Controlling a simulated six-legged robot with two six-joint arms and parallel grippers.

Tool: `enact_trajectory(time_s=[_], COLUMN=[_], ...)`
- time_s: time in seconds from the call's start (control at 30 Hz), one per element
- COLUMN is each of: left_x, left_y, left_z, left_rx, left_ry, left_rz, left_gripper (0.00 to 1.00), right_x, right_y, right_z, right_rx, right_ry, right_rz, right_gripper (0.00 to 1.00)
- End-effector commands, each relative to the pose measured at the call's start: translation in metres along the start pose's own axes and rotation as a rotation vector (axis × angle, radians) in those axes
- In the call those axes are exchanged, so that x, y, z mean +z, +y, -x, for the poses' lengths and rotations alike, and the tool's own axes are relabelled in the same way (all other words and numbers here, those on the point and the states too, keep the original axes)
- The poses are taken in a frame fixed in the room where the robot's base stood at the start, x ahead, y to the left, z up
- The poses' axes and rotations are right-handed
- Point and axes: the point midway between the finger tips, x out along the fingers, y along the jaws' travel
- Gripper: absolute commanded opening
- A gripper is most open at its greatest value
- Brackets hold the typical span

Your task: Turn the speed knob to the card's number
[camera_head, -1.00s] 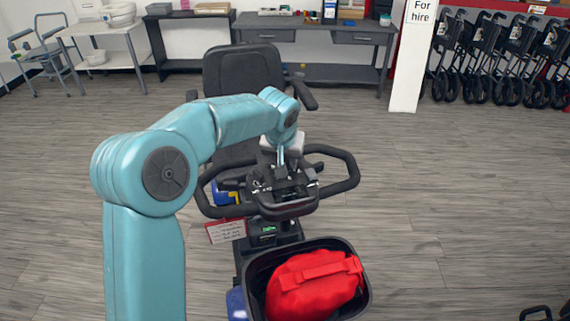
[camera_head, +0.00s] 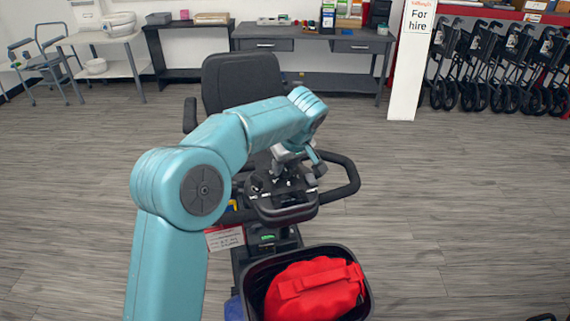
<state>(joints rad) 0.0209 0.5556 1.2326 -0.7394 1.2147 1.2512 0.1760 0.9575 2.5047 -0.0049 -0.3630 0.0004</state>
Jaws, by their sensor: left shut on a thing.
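My left gripper (camera_head: 292,172) reaches down from above onto the black control panel (camera_head: 283,208) of the mobility scooter. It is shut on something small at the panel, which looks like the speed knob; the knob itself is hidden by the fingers. The card (camera_head: 225,238), white with a red edge, hangs at the left below the panel. Its writing is too small to read. My right gripper is not in view.
Black looped handlebars (camera_head: 345,178) flank the panel. A front basket (camera_head: 258,273) holds a red bag (camera_head: 314,288). The scooter's seat (camera_head: 242,82) stands behind. Desks, a white pillar (camera_head: 410,65) and folded walkers (camera_head: 495,65) line the back. The floor around is clear.

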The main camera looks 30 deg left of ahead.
Motion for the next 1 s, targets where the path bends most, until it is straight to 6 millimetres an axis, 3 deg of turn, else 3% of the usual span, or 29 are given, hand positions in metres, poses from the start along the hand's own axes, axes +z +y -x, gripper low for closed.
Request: enact_trajectory(time_s=[0.53,0.57,0.6,0.63,1.0], left_x=[-0.0003,-0.0003,-0.0002,-0.0002,-0.0003], left_y=[0.0008,0.0008,0.0008,0.0008,0.0007], left_z=[0.0012,0.0011,0.0011,0.001,0.0067], left_rx=[-0.006,-0.006,-0.006,-0.006,-0.007], left_ry=[0.001,0.001,0.001,0.001,0.001], left_rz=[0.022,0.022,0.022,0.022,0.022], left_gripper=[0.04,0.41,0.54,0.6,0.6], right_x=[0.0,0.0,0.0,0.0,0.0], right_y=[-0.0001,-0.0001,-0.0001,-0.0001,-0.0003], right_z=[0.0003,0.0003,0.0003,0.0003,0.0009], right_rx=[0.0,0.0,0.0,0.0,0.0], right_ry=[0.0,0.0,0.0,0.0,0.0], right_rz=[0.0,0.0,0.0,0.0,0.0], right_gripper=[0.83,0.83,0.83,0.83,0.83])
